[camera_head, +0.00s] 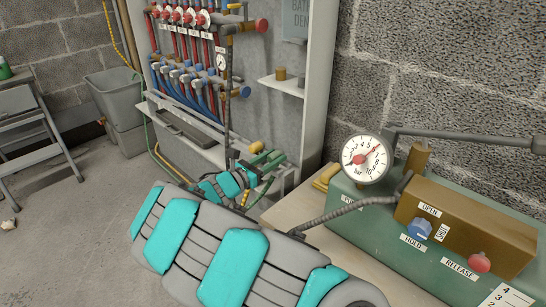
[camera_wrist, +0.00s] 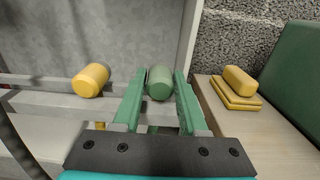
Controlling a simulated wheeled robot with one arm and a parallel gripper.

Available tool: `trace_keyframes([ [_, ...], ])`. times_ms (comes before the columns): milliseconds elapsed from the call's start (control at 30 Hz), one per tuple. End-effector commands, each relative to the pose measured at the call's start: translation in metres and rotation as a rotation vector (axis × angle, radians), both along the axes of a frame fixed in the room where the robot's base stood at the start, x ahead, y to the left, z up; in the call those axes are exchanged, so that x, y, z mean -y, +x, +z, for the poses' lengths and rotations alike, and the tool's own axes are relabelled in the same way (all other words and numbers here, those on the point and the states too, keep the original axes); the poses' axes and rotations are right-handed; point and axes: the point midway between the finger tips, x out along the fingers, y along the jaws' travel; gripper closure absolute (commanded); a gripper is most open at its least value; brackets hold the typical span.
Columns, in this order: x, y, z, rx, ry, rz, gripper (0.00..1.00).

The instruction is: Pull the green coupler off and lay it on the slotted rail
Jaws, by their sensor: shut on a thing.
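The green coupler (camera_wrist: 159,83) is a short rounded cylinder between my gripper's fingertips (camera_wrist: 159,80) in the wrist view. My gripper, with green fingers, is shut on it. In the head view my gripper (camera_head: 268,159) is by the lower right of the wall panel, and I cannot make out the coupler apart from the fingers. A grey rail of parallel bars (camera_wrist: 50,104), which looks like the slotted rail, runs behind and left of the fingers. A yellow coupler (camera_wrist: 91,80) lies on it, left of my gripper. Whether the green coupler touches the rail is unclear.
Yellow blocks (camera_wrist: 238,88) lie stacked on the wooden bench right of my gripper. A green test box with a pressure gauge (camera_head: 367,159) stands on the bench. The panel carries hoses and valves (camera_head: 190,70). A grey bin (camera_head: 116,95) and step stool (camera_head: 30,125) stand at left.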

Motion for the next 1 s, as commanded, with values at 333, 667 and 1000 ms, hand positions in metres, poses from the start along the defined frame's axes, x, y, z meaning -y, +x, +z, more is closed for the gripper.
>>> trace_keyframes([
  [333, 0.0001, 0.0, 0.0002, 0.001, -0.001, 0.0, 1.0],
  [667, 0.0001, 0.0, -0.001, 0.0, -0.001, 0.0, 1.0],
  [1000, 0.0001, 0.0001, -0.0042, 0.0, -0.001, 0.0, 1.0],
])
